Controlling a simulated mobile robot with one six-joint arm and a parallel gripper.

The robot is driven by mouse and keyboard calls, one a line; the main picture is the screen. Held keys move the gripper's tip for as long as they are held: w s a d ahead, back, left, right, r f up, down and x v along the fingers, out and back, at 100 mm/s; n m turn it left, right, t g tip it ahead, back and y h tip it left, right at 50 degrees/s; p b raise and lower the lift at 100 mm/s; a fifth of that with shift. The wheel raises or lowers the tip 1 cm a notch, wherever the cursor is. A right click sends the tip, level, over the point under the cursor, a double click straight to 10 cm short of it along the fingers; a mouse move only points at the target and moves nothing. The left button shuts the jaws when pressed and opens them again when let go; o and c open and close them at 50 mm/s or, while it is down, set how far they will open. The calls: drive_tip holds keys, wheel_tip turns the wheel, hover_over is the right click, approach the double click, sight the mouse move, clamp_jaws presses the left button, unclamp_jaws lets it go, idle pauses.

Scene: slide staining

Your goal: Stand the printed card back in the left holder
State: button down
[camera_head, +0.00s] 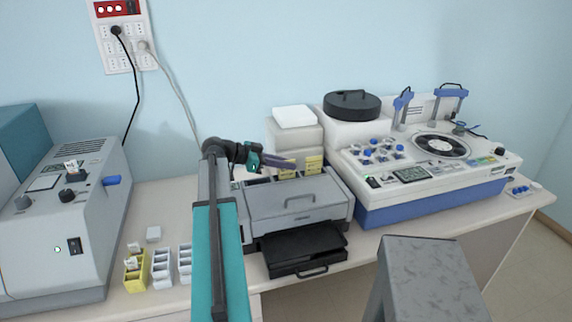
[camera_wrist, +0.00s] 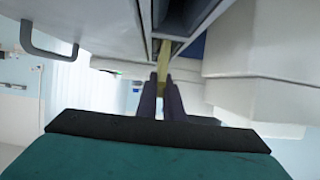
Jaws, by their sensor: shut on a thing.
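My gripper (camera_head: 287,163) reaches from the left over the back of the grey printer-like machine, its purple fingers pointing right. In the wrist view the two fingers (camera_wrist: 162,86) are close together on a thin yellow card (camera_wrist: 163,62), seen edge-on between dark machine edges. In the head view a yellow card with print (camera_head: 287,173) shows just below the fingertips. A second yellow printed card (camera_head: 314,165) stands to its right, apart from my gripper. The holders themselves are mostly hidden, and I cannot tell whether the held card is seated.
The grey machine (camera_head: 300,215) has a black tray (camera_head: 302,246) jutting out in front. White boxes (camera_head: 294,117) stand close behind the cards. A blue-and-white device (camera_head: 430,190) is at the right. A yellow rack (camera_head: 137,280) and pale racks (camera_head: 162,265) stand at the front left.

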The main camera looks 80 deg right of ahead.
drive_tip(key=c, duration=1.9)
unclamp_jaws()
drive_tip(key=shift+r, duration=0.15)
drive_tip(key=shift+w+a, duration=0.1)
drive_tip(key=shift+w, duration=0.2)
drive_tip(key=b+v, duration=0.4)
drive_tip(key=v, duration=0.7)
drive_tip(key=shift+w+a+r, duration=0.1)
drive_tip(key=shift+a, duration=0.05)
